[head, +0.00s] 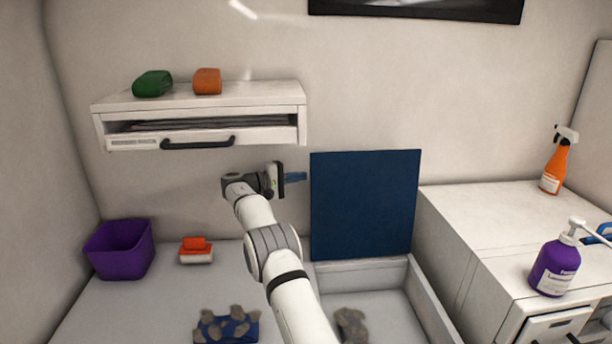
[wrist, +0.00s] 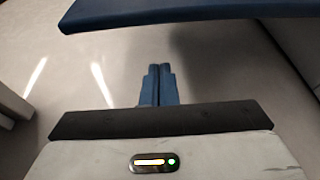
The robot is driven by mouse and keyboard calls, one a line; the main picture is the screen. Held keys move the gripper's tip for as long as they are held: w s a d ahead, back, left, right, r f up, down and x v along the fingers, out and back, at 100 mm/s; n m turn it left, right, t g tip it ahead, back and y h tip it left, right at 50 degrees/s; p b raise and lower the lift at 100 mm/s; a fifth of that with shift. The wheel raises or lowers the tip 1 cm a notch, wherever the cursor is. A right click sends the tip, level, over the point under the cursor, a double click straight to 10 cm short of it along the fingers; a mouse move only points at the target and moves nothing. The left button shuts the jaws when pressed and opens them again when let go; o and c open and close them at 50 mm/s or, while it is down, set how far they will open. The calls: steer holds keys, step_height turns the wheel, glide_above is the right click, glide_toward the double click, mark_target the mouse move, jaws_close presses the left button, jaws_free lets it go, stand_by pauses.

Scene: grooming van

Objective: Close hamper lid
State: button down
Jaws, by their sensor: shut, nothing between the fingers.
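The hamper lid (head: 364,205) is a dark blue square panel. It stands upright at the back of the open hamper (head: 432,305), a pale box at the lower middle of the head view. A grey-brown lump (head: 351,324) shows inside the hamper, partly cut off by the frame. My gripper (head: 304,176) is shut and empty, its blue fingertips just left of the lid's left edge at upper height. In the wrist view the fingers (wrist: 160,70) are together, and the lid (wrist: 190,10) crosses the top of the picture, apart from them.
A wall shelf (head: 200,120) with a handled drawer hangs left of my gripper, carrying a green and an orange item. A white cabinet (head: 480,225) with bottles stands right.

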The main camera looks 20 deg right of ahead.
steer(key=s, duration=0.1)
steer(key=s+p, duration=0.1)
steer(key=s+d, duration=0.1)
steer(key=shift+s+r+p, duration=0.3)
steer(key=shift+s+p, duration=0.1)
